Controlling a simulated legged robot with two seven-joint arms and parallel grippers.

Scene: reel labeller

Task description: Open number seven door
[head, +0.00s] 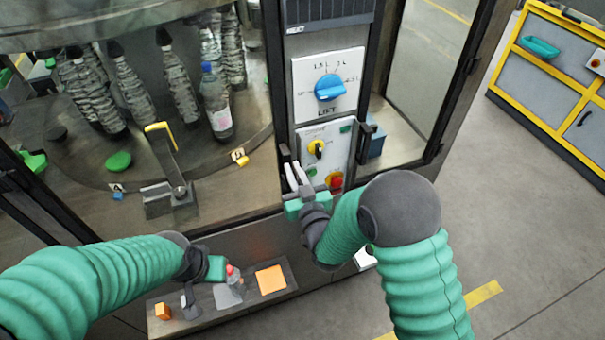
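No number seven shows on any door. The machine has a framed glass door (425,65) on the right and a front opening on the left. A black handle (371,133) stands on the frame right of the control panel (326,150). A second dark handle (285,157) is at the panel's left edge. My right gripper (297,176) is just below that handle, in front of the panel's lower left. Its two pale fingers are a little apart, with nothing seen between them. My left gripper (216,268) is low, by the front shelf; its fingers are not clear.
Bottles (215,100) stand inside the machine.

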